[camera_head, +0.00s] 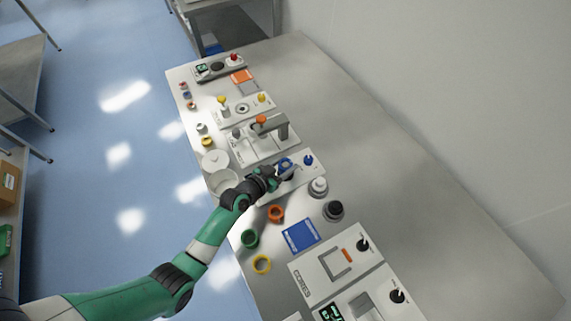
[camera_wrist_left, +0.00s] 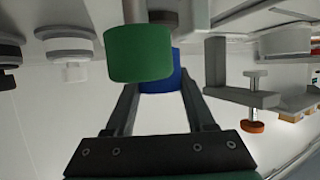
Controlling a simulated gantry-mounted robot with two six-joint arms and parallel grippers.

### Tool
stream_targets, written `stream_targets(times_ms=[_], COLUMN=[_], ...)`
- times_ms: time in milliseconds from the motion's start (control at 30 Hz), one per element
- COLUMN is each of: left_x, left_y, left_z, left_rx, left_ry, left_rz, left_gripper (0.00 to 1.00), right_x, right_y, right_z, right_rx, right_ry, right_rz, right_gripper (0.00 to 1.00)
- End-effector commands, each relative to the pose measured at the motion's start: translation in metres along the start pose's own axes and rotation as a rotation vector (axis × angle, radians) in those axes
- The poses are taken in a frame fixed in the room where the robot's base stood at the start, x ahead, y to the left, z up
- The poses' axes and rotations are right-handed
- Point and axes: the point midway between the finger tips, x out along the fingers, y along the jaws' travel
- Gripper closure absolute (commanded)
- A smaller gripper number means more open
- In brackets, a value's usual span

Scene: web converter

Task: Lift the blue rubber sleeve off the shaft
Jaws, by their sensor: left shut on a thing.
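My left gripper (camera_head: 284,170) reaches in over a white fixture plate (camera_head: 312,173) near the middle of the table. It is shut on the blue rubber sleeve (camera_head: 286,163), which is partly hidden by the fingers. In the left wrist view, the blue sleeve (camera_wrist_left: 160,79) sits between the fingertips (camera_wrist_left: 160,88), partly behind a green cylinder (camera_wrist_left: 137,54). A metal shaft (camera_wrist_left: 133,11) meets the green cylinder. I cannot tell whether the blue sleeve is still around its shaft. My right gripper is not in view.
A small blue-topped post (camera_head: 308,160) stands just right of the gripper. A clamp with an orange knob (camera_head: 261,119) stands behind it. White (camera_head: 319,186) and black (camera_head: 334,209) round parts are close on the right. The table's right side (camera_head: 420,190) is clear.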

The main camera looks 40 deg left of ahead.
Motion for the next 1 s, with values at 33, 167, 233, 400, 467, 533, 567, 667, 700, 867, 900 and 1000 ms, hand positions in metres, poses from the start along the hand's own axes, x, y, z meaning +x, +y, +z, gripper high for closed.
stream_targets(times_ms=[33,167,233,400,467,533,567,667,700,867,900,1000], left_x=[-0.002,-0.004,-0.006,-0.009,-0.010,-0.011,-0.012,-0.012,-0.012,-0.012,-0.012,-0.012], left_y=[0.000,0.000,0.000,0.000,0.000,0.000,0.000,0.000,0.000,0.000,0.000,0.000], left_z=[-0.005,-0.011,-0.014,-0.022,-0.025,-0.028,-0.029,-0.029,-0.029,-0.029,-0.029,-0.029], left_rx=[0.000,0.000,0.001,0.001,0.001,0.001,0.001,0.001,0.001,0.001,0.001,0.001], left_ry=[0.000,0.000,0.000,0.000,0.000,0.000,0.000,0.000,0.000,0.000,0.000,0.000], left_rz=[0.000,0.000,0.000,0.000,0.000,0.000,-0.001,-0.001,-0.001,0.000,0.000,0.000], left_gripper=[1.00,1.00,1.00,1.00,1.00,1.00,1.00,1.00,1.00,1.00,1.00,1.00], right_x=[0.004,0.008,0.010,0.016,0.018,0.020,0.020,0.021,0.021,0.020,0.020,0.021], right_y=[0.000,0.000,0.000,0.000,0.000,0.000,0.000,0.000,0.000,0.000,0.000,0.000], right_z=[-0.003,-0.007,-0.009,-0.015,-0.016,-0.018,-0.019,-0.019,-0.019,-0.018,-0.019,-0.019], right_rx=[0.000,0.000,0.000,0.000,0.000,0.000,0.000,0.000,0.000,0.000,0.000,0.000], right_ry=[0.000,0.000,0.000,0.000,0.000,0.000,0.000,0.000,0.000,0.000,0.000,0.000], right_rz=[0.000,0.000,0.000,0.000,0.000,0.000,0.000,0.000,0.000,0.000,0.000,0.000], right_gripper=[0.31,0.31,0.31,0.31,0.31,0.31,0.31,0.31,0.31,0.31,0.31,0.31])
